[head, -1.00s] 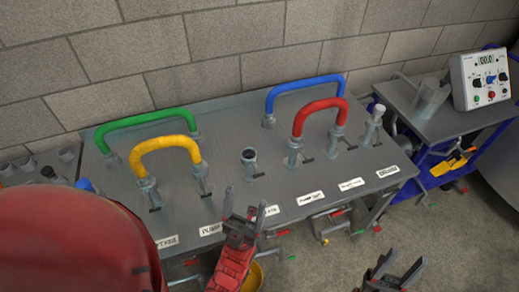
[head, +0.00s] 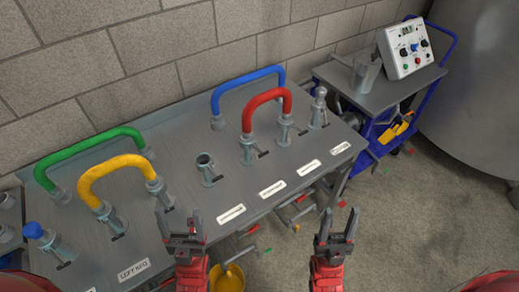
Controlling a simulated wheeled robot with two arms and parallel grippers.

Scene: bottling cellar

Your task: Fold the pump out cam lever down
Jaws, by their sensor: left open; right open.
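A grey bench (head: 190,200) carries a row of upright ports with small dark levers at their bases. The red hose (head: 265,97) loops between two ports; the lever (head: 263,153) by its left port sticks out toward the front. An open, uncapped port (head: 205,162) stands left of it, with its own lever (head: 217,180). The white labels (head: 272,190) are too small to read, so I cannot tell which lever is the pump out one. My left gripper (head: 180,214) is open and empty over the bench's front edge. My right gripper (head: 338,217) is open and empty, in front of the bench.
Yellow (head: 108,172), green (head: 85,148) and blue (head: 245,85) hoses arch over the bench. A blue-capped fitting (head: 38,236) is at left. A yellow bucket (head: 228,279) stands below the front edge. A blue cart (head: 420,95) with a control box (head: 405,50) is at right.

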